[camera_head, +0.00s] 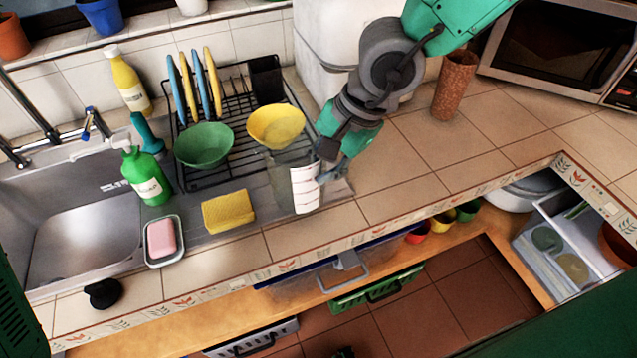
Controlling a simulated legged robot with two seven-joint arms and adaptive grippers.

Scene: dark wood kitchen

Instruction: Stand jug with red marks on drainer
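The clear jug with red marks on a white band (305,188) is at the front right of the drainer, in front of the yellow bowl. It looks roughly upright; I cannot tell whether its base touches the surface. The dark wire drainer (222,172) stands on the steel board right of the sink. My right gripper (328,165) comes down from the upper right, and its fingers are at the jug's right side. The jug's handle is hidden there, and I cannot tell whether the fingers are closed on it. My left gripper is not in view.
The drainer holds a green bowl (204,145), a yellow bowl (276,126), several upright plates (190,85) and a black holder (267,80). A yellow sponge (229,211), pink soap (161,238) and green bottle (146,178) are nearby.

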